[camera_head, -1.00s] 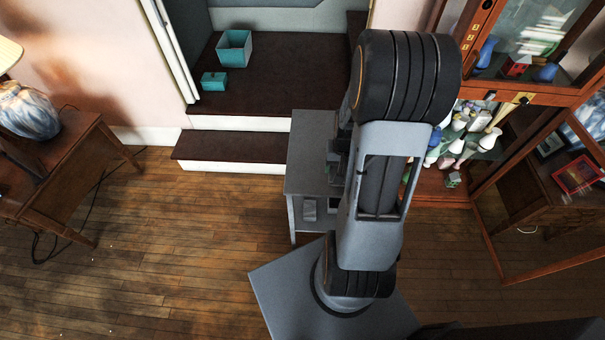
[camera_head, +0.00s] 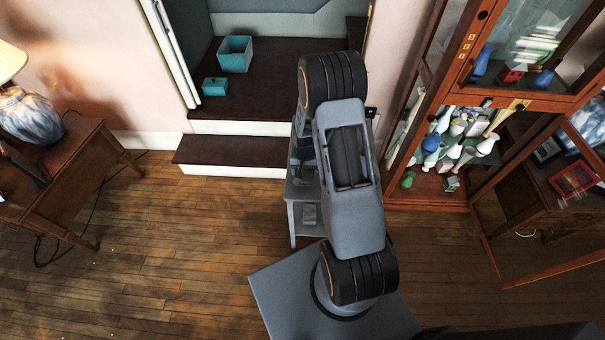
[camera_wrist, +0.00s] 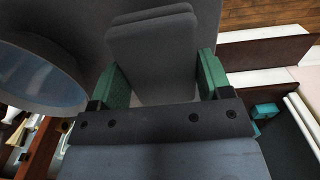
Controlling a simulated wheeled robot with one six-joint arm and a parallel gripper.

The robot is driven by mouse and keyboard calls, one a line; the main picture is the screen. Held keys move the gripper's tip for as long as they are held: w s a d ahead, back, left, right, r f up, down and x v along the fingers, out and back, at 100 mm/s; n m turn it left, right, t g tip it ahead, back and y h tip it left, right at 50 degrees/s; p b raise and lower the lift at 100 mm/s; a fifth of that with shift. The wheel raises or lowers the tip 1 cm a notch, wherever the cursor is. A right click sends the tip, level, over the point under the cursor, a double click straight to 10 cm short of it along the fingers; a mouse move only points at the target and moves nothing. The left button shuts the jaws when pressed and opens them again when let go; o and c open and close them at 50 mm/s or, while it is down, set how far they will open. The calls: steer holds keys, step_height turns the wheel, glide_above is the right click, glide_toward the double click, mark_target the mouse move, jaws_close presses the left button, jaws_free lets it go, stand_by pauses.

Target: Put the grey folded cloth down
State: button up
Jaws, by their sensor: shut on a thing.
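The grey folded cloth (camera_wrist: 152,62) is between the two green fingers of my gripper (camera_wrist: 163,77) in the wrist view. The gripper is shut on it, with one finger along each side. Its layered, rounded edge points away from the wrist. A dark grey surface lies behind the cloth; I cannot tell whether the two touch. In the head view my own arm hides the cloth and most of the gripper.
A glass-fronted cabinet (camera_head: 487,95) holding several vases stands right. A wooden table (camera_head: 70,160) stands left.

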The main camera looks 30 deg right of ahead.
mark_target(302, 174)
steer(key=f, duration=0.2)
steer(key=w+f+p, duration=0.1)
steer(key=shift+a+f, duration=0.15)
steer(key=shift+a, duration=0.1)
steer(key=shift+s+f, duration=0.25)
steer(key=shift+f, duration=0.1)
steer(key=o, duration=1.2)
steer(key=shift+w, duration=0.2)
